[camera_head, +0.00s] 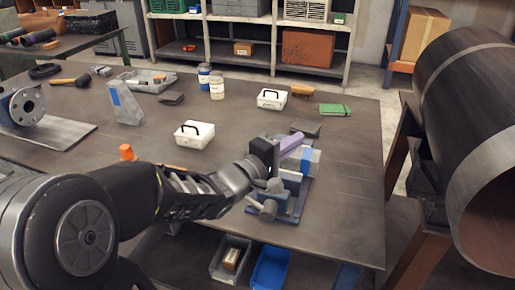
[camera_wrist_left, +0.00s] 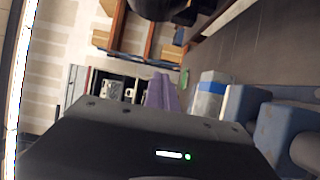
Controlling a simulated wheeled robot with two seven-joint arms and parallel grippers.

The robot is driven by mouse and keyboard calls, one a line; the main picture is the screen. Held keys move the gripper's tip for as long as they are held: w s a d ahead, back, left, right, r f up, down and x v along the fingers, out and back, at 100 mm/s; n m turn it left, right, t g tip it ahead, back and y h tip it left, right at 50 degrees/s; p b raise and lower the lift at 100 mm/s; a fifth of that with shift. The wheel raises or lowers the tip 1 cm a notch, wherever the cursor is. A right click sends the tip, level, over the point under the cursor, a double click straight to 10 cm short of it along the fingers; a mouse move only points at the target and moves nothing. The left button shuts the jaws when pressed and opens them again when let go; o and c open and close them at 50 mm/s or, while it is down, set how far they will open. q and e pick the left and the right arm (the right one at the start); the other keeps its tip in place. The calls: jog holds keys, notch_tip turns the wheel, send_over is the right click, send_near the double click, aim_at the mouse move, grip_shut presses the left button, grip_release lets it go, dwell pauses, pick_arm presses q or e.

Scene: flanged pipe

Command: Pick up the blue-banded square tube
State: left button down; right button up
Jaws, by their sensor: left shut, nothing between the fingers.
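The blue-banded square tube (camera_head: 313,156) is pale grey with a blue band. It stands at the blue-grey vise (camera_head: 289,203) near the table's front right; whether the jaws clamp it is hard to tell. It also shows in the left wrist view (camera_wrist_left: 209,98), right of my fingers and beside the blue vise (camera_wrist_left: 245,103). My left gripper (camera_head: 292,146) has purple fingers, shut and empty. They are close to the tube's left side in the head view, apart from it in the wrist view (camera_wrist_left: 161,93). My right gripper is not in view.
A large pipe (camera_head: 470,110) stands at the right.

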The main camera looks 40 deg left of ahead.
pick_arm(q)
jog(key=w+a+p, duration=0.1)
jog(key=w+a, duration=0.3)
jog(key=a, duration=0.5)
jog(key=w+a+p, duration=0.1)
jog(key=w+a, duration=0.4)
jog(key=a, duration=0.4)
jog(key=f, duration=0.9)
jog(key=a+f, duration=0.1)
jog(key=f, duration=0.4)
jog(key=shift+w+f+b, duration=0.1)
jog(key=shift+f+b, duration=0.2)
jog(key=shift+b, duration=0.1)
jog(key=shift+d+f, duration=0.1)
jog(key=shift+f, duration=0.15)
jog(key=shift+s+d, duration=0.25)
jog(key=shift+d, duration=0.2)
